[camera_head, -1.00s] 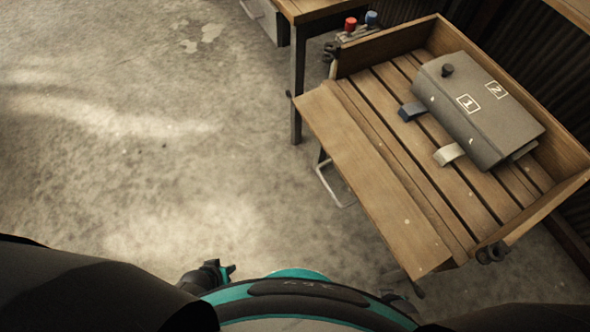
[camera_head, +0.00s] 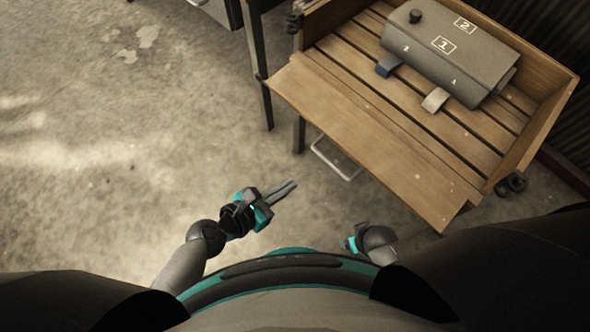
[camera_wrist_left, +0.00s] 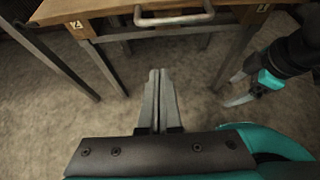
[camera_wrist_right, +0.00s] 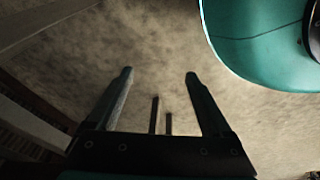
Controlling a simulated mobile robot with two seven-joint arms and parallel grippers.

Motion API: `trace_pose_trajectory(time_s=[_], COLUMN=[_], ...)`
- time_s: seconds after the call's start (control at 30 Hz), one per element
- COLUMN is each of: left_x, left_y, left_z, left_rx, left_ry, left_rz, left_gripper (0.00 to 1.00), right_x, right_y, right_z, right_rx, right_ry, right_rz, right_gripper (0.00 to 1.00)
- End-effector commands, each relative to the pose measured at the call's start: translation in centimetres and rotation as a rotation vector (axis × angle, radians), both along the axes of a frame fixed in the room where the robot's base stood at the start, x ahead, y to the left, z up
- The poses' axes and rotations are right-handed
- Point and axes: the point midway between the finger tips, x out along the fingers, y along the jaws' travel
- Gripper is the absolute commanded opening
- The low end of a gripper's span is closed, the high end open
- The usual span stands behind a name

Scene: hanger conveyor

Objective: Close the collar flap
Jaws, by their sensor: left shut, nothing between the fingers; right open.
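A grey box-like device (camera_head: 455,55) with panels marked 1 and 2 and a dark knob (camera_head: 415,16) lies on the slatted wooden table. A blue tab (camera_head: 388,66) and a pale tab (camera_head: 435,100) stick out from its near side. I cannot tell which part is the collar flap. My left gripper (camera_head: 286,187) is shut and empty over the floor, short of the table; its closed fingers also show in the left wrist view (camera_wrist_left: 158,95). My right gripper (camera_head: 352,240) is low in front of my base; the right wrist view shows its fingers (camera_wrist_right: 160,85) apart with nothing between them.
The wooden table (camera_head: 370,125) has raised side and back walls and a flat front board. A metal loop handle (camera_head: 335,160) hangs below its front edge. Table legs stand at the left. The concrete floor (camera_head: 110,180) at left is clear.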

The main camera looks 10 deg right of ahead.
Motion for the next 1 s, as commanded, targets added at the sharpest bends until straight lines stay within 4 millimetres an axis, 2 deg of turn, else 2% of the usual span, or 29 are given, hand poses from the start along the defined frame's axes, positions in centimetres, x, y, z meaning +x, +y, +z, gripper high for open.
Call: trace_pose_trajectory(time_s=[0.37,0.83,1.0], left_x=[2.5,5.3,5.3], left_y=[-3.1,-6.7,-6.8], left_z=[-2.3,-4.8,-2.9], left_rx=[0.003,0.005,0.006], left_ry=[-0.004,-0.005,-0.005], left_rz=[-0.001,-0.002,-0.002], left_gripper=[0.0,0.0,0.0], right_x=[1.6,3.7,2.6], right_y=[1.4,2.6,2.2], right_z=[2.1,6.2,4.8], right_rx=[0.016,0.032,0.025], right_ry=[-0.004,-0.03,-0.006], right_rz=[-0.003,-0.006,-0.005], right_gripper=[0.84,0.84,0.84])
